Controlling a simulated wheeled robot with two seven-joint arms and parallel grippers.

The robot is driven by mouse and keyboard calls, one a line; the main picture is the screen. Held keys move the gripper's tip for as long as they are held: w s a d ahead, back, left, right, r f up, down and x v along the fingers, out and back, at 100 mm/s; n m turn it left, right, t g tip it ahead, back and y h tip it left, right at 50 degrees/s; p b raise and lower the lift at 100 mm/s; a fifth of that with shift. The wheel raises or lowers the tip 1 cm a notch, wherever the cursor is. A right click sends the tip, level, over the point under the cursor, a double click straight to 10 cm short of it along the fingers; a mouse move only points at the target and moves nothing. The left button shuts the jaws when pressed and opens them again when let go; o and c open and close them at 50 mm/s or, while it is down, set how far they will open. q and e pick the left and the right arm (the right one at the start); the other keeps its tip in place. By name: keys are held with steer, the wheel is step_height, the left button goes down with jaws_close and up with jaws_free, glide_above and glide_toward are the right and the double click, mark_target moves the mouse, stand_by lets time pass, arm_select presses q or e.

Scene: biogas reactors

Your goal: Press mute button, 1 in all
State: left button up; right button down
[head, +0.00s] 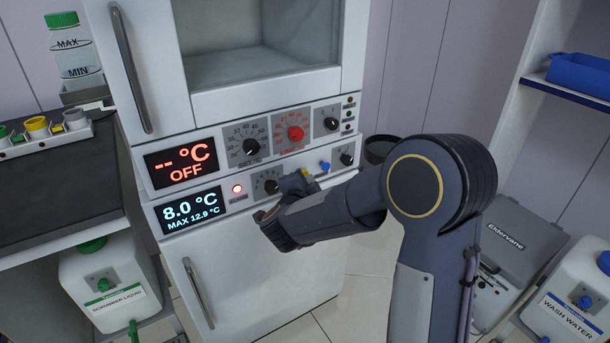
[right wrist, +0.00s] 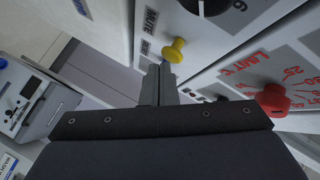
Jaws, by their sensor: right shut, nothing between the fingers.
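The mute button is a small yellow knob-like button (right wrist: 174,50) on the white control panel, with a MUTE label beside it in the right wrist view. In the head view the yellow button (head: 305,172) is partly covered by my right gripper (head: 297,183). My right gripper is shut and empty. In the right wrist view its fingertips (right wrist: 162,72) are right by the button's lower edge; I cannot tell whether they touch it. My left gripper is not in view.
Beside the yellow button are a black dial (head: 271,186) and a blue button (head: 324,167). A red dial (head: 295,133) sits on the upper panel. A cabinet handle (head: 198,293) stands out below.

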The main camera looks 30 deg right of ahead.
steer(key=shift+w, duration=0.85)
stand_by(0.9)
steer(key=shift+s, duration=1.25)
steer(key=shift+s, duration=0.1)
steer(key=s, duration=0.4)
steer(key=shift+s+d, duration=0.25)
steer(key=shift+s, duration=0.15)
stand_by(0.4)
